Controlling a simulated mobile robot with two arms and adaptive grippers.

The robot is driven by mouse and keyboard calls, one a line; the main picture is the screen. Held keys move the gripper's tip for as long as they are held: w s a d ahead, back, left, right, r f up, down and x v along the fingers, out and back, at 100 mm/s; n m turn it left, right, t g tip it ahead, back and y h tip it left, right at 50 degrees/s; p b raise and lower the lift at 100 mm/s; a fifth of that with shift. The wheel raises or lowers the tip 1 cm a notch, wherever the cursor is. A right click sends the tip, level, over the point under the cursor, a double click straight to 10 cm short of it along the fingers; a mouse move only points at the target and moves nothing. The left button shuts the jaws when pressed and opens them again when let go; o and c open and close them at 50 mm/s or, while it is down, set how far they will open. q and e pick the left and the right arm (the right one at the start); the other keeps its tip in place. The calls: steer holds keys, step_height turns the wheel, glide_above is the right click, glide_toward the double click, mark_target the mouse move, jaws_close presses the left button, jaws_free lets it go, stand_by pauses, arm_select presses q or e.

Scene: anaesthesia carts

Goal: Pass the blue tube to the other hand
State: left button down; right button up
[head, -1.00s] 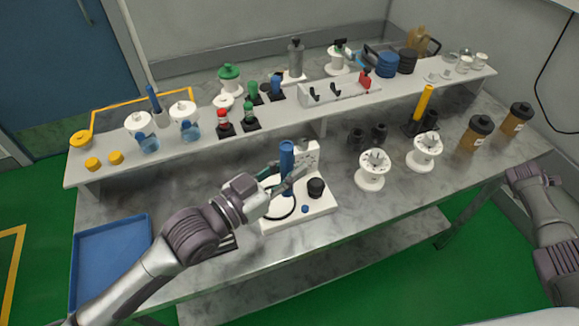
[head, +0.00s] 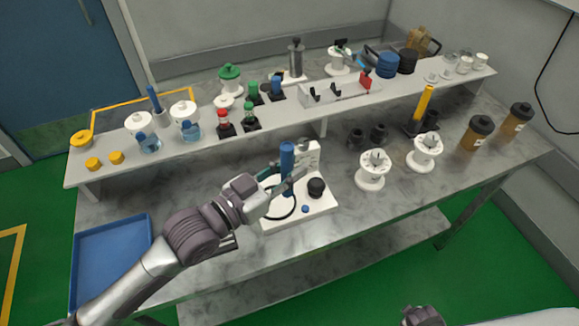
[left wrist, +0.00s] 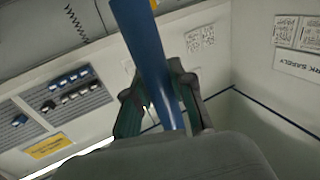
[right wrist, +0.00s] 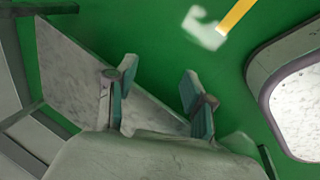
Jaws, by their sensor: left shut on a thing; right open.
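The blue tube (head: 287,157) stands upright over a white stand (head: 318,207) on the bench. My left gripper (head: 285,180) is shut on the tube. In the left wrist view the blue tube (left wrist: 148,50) runs between the two fingers (left wrist: 160,108). In the head view the fingers partly cover the tube's lower part, and I cannot tell whether it touches the stand. My right gripper (right wrist: 155,100) is open and empty in the right wrist view, with green floor and a grey surface beyond it. Only a small part of my right arm shows at the head view's bottom edge.
A blue tray (head: 110,255) lies at the bench's left end. White spools (head: 372,170) and brown-orange bottles (head: 476,132) stand to the right. A raised shelf (head: 200,150) with bottles and jars runs along the back. The front right of the bench (head: 400,205) is clear.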

steer(key=s+a+f+m+y, duration=0.1)
steer(key=s+a+f+m, duration=0.1)
steer(key=s+a, duration=0.7)
steer(key=s+a+f+m+g+y, duration=0.1)
steer(key=s+a+f, duration=0.1)
steer(key=s+a, duration=0.6)
steer(key=shift+s+a+f+m+y, duration=0.3)
steer(key=shift+s+a+f+m, duration=0.1)
steer(key=shift+s, duration=0.5)
